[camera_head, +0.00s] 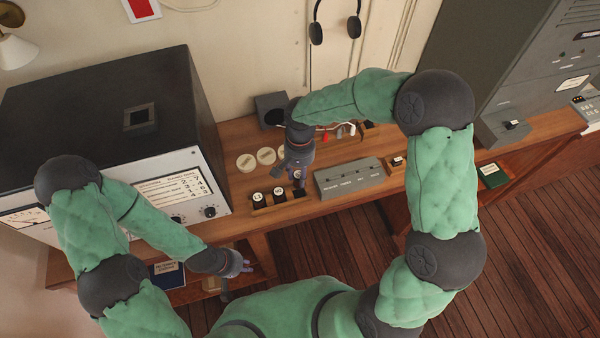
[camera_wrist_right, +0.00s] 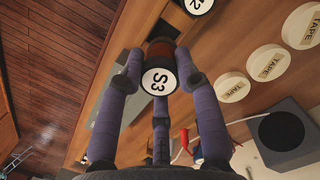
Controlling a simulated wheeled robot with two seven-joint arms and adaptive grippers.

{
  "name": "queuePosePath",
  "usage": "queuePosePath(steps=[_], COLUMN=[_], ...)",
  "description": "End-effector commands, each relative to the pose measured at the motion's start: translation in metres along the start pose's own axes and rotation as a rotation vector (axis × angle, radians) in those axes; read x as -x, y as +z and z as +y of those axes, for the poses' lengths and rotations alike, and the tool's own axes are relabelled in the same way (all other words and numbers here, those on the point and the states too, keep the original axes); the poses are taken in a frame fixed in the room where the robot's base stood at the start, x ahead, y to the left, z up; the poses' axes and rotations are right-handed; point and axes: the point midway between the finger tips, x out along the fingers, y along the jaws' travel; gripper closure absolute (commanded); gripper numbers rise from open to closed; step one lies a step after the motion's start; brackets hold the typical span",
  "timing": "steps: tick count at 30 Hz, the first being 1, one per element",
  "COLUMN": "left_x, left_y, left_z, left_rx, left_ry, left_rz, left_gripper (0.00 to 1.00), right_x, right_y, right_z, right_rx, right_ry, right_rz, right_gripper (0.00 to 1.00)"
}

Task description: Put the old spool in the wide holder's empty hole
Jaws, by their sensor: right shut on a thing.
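My right gripper (camera_head: 298,178) is over the desk at the right end of the wide holder (camera_head: 275,207). In the right wrist view its fingers (camera_wrist_right: 160,75) are shut around a spool marked S3 (camera_wrist_right: 158,80), with a white top and a dark reddish-brown body. Two white-topped spools, one marked L1 (camera_head: 258,197) and another beside it (camera_head: 278,191), stand in the holder. The holder's right end is partly hidden by my gripper, so I cannot tell if the held spool touches it. My left gripper (camera_head: 243,266) is low near the desk's front edge; its fingers are too small to read.
A grey box with switches (camera_head: 349,178) stands close right of my right gripper. Several pale tape discs (camera_head: 246,162) lie behind the holder, near a dark speaker box (camera_head: 271,108). A large instrument cabinet (camera_head: 110,130) fills the left. A small holder (camera_head: 397,163) sits further right.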

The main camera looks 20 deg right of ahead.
Motion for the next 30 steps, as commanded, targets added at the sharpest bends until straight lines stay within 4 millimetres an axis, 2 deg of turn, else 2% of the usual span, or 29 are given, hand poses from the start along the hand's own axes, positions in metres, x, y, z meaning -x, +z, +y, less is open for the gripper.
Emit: queuePosePath(steps=[24, 30], left_x=[-0.025, -0.023], left_y=[-0.001, -0.001], left_z=[-0.009, -0.008], left_rx=[0.000, 0.000], left_ry=[0.000, 0.000], left_rz=[0.000, 0.000], left_gripper=[0.82, 0.82], right_x=[-0.039, -0.037], right_y=[-0.005, -0.005], right_z=[0.001, 0.000], right_rx=[0.002, 0.002], right_ry=[0.001, 0.001], right_rz=[-0.001, 0.000], right_gripper=[0.99, 0.99])
